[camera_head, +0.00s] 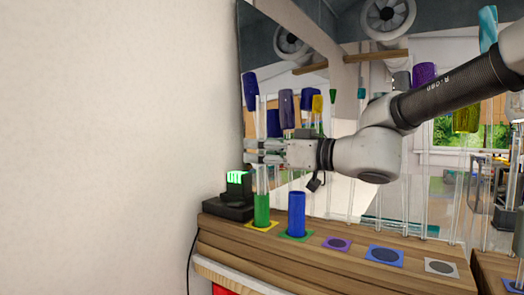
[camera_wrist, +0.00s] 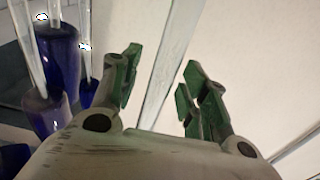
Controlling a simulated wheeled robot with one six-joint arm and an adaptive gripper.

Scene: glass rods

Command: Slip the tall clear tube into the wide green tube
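The green tube (camera_head: 262,212) stands upright on a yellow-edged square at the left end of the wooden shelf. The tall clear tube (camera_head: 262,180) rises straight above it, and its lower end appears to be inside the green tube. My gripper (camera_head: 264,151) is level with the upper part of the clear tube. In the wrist view the clear tube (camera_wrist: 168,70) passes between the green-padded fingers of my gripper (camera_wrist: 160,88), with a gap on both sides. The gripper looks open around it.
A blue tube (camera_head: 297,215) stands just right of the green one. Empty purple (camera_head: 337,244), blue (camera_head: 384,255) and grey (camera_head: 441,267) squares follow along the shelf (camera_head: 320,262). A black device (camera_head: 235,200) with green lit display stands left, near the wall. A mirror behind shows reflections.

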